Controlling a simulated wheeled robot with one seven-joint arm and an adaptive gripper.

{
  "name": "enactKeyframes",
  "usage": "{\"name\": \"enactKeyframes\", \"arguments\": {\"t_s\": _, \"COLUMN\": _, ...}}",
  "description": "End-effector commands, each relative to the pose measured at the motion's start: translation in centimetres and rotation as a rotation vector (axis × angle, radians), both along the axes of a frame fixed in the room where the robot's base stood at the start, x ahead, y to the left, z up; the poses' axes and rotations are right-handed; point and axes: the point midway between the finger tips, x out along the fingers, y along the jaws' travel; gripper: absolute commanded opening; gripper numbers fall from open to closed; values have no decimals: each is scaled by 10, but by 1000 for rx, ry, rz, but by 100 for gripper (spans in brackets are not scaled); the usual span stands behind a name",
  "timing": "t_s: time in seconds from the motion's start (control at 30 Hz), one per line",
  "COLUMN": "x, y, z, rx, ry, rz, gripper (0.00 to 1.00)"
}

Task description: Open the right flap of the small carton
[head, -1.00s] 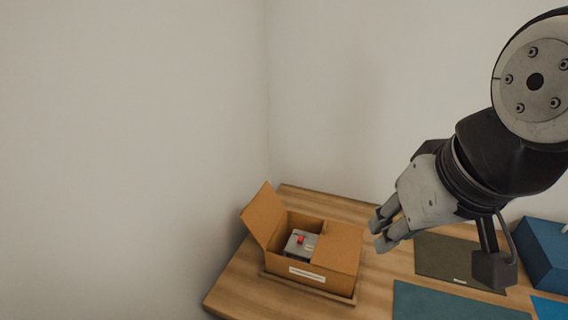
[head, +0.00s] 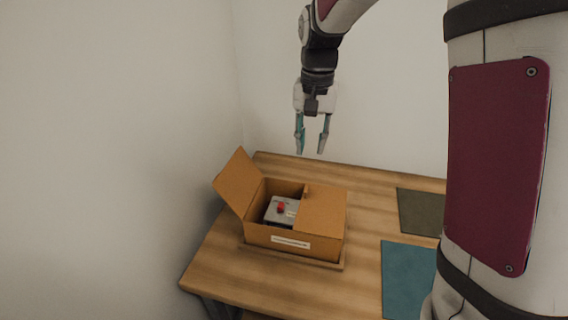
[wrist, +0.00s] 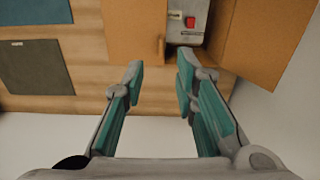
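The small brown carton (head: 262,236) stands on the wooden table. Its left flap (head: 238,180) is raised and leans outward to the left. Its right flap (head: 322,211) lies flat over the right part of the opening; in the wrist view this flap (wrist: 134,32) shows at the top, left of centre. A grey device with a red button (head: 281,210) sits inside the carton and is partly covered. My gripper (head: 311,148) points down above the table's back edge, behind the carton. Its teal fingers are apart with nothing between them, and it touches nothing.
A teal mat (head: 408,282) and a dark olive mat (head: 419,212) lie right of the carton. White walls stand left of and behind the table (head: 225,268). The carton sits on a thin wooden base.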

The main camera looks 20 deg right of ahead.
Motion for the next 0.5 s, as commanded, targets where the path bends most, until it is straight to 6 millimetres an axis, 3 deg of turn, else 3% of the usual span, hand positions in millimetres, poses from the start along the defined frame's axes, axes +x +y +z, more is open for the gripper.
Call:
{"name": "enactKeyframes", "arguments": {"t_s": 0.17, "x": 17, "y": -2, "z": -21, "rx": -9, "ry": 28, "rz": -28, "gripper": 27}}
{"name": "enactKeyframes", "arguments": {"t_s": 0.37, "x": 17, "y": -2, "z": -37, "rx": -11, "ry": 32, "rz": -31, "gripper": 27}}
{"name": "enactKeyframes", "arguments": {"t_s": 0.5, "x": 16, "y": -2, "z": -62, "rx": -11, "ry": 35, "rz": -31, "gripper": 27}}
